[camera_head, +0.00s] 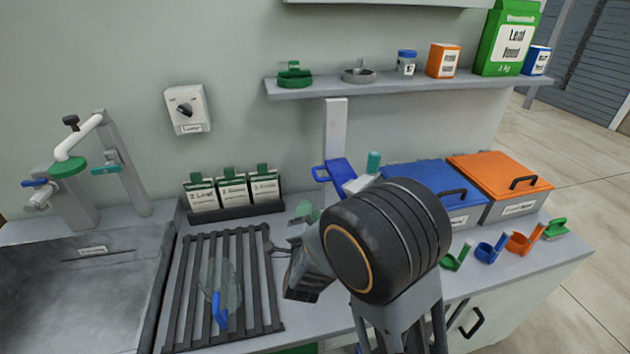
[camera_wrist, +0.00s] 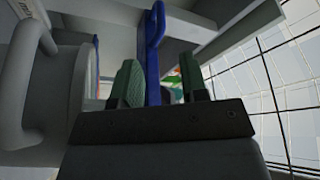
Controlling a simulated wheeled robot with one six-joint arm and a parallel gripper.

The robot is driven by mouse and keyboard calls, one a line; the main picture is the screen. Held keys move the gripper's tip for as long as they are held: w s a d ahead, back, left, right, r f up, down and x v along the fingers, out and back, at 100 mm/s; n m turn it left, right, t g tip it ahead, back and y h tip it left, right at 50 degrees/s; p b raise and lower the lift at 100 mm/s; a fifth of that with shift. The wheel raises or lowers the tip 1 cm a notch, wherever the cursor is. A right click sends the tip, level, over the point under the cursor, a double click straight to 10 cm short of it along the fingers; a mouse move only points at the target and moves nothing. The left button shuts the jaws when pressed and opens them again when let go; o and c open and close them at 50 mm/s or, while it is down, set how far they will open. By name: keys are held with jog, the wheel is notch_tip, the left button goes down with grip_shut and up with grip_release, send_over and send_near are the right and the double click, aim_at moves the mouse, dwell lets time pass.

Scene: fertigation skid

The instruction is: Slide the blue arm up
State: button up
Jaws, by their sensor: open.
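The blue arm (camera_head: 335,172) sticks out from a pale upright post (camera_head: 335,125) on the back wall, just above the counter and below the shelf. In the wrist view the blue arm (camera_wrist: 154,50) runs between the two green-padded fingertips of my gripper (camera_wrist: 160,85). My gripper is open around it. A narrow gap shows on each side of the blue arm, and contact cannot be told. In the head view my own wrist hides most of the gripper and the near part of the blue arm's surroundings.
A wall shelf (camera_head: 390,84) with small items hangs above the post. Blue (camera_head: 432,180) and orange (camera_head: 500,175) lidded bins stand to the right. A slatted drain rack (camera_head: 187,285) with a blue-handled tool lies at front left.

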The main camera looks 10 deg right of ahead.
aim_at(315, 173)
jog(key=p+x, duration=0.1)
jog(key=x, duration=0.4)
jog(key=p+x, duration=0.2)
jog(key=x, duration=0.4)
jog(key=shift+w+d+r, duration=0.15)
jog(key=shift+w+r, duration=0.05)
jog(key=shift+r, duration=0.1)
jog(key=shift+p+x, duration=0.4)
jog(key=shift+x, duration=0.6)
jog(key=shift+f, duration=0.1)
jog(key=shift+c, duration=0.5)
jog(key=c, duration=0.5)
grip_shut()
